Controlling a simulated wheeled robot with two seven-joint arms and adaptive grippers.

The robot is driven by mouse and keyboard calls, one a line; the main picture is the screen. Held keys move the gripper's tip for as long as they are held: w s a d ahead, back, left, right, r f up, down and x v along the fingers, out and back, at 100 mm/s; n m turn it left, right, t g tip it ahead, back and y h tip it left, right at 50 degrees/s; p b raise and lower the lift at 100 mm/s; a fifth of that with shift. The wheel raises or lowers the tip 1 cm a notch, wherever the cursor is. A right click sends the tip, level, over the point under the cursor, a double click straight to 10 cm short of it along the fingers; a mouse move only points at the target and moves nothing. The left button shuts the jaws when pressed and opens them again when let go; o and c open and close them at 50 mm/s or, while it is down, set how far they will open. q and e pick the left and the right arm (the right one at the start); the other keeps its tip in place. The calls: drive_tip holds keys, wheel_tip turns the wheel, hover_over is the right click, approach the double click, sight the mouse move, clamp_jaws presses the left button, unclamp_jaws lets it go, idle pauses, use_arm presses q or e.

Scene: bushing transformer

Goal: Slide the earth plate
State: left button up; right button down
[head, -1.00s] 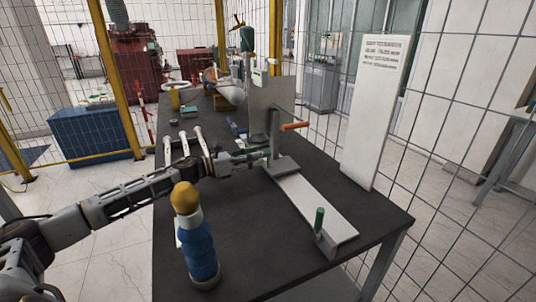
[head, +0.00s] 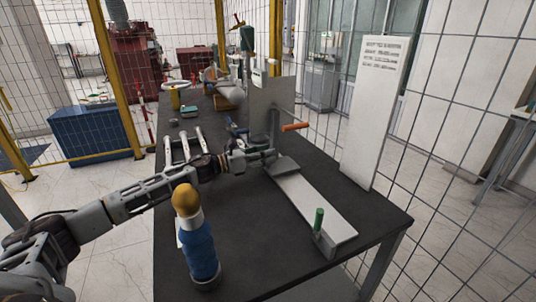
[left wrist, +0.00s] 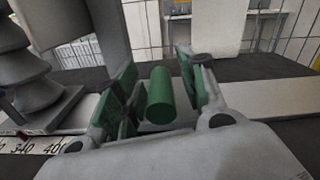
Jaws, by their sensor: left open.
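Another green handle (head: 319,218) stands upright at the rail's near end. Which part is the earth plate is not certain. My right gripper is not in view.
A blue bottle-like object with a yellow top (head: 199,245) stands near my left forearm. An orange handle (head: 294,127) sticks out above the rail. White rods (head: 184,143) lie behind the arm. A white sign board (head: 375,105) stands at the right edge.

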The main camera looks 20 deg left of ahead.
use_arm(q)
drive_tip(key=shift+w+d, duration=0.35)
drive_tip(key=shift+w, duration=0.05)
drive_tip(key=shift+c, duration=0.3)
clamp_jaws()
